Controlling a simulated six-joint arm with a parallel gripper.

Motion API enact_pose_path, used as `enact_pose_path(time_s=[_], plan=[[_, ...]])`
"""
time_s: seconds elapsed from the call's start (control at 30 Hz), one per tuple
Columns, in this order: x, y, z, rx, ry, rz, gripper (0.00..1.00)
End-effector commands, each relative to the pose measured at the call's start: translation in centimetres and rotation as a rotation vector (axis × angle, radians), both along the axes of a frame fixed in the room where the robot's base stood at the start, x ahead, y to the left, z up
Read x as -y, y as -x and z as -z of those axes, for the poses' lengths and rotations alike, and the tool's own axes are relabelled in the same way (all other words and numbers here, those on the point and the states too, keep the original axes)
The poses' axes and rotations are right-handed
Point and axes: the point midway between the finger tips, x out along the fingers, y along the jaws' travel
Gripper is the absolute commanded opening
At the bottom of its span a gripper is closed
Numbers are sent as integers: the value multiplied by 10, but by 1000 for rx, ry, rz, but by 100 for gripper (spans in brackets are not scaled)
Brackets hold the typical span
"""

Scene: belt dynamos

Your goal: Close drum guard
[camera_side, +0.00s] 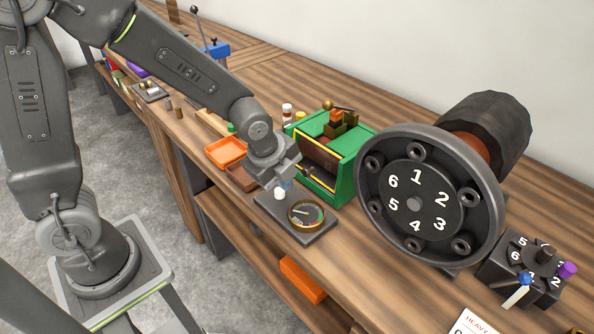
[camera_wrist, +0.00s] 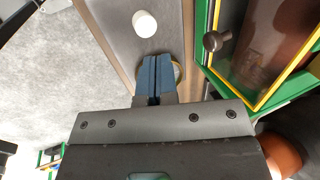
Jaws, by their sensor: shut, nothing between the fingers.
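The drum guard looks to be the yellow-edged panel (camera_wrist: 262,45) on the front of a green housing (camera_side: 349,180). A reddish-brown drum shows behind the panel in the wrist view. A round metal knob (camera_wrist: 216,41) sits on the panel near its left edge. I cannot tell how far the panel stands open. My gripper (camera_side: 286,185) is shut and empty, in front of the housing and above the gauge plate. In the wrist view its blue fingertips (camera_wrist: 153,62) are together, left of the knob and apart from it in the picture.
A round gauge (camera_side: 306,215) and a white cylinder (camera_side: 280,194) stand on a grey plate below my gripper. An orange tray (camera_side: 226,152) lies to the left. A large numbered wheel (camera_side: 430,195) stands right of the housing. Small blocks (camera_side: 339,122) sit on top of the housing.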

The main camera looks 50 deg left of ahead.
Motion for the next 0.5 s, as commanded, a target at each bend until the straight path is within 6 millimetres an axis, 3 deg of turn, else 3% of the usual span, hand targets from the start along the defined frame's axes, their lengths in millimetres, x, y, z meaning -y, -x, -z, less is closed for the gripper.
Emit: enact_pose_path(time_s=[0.2, 0.5], plan=[[0, -30, 5, 1, -1, -1, 0], [0, -41, 6, 1, -1, 0, 0]])
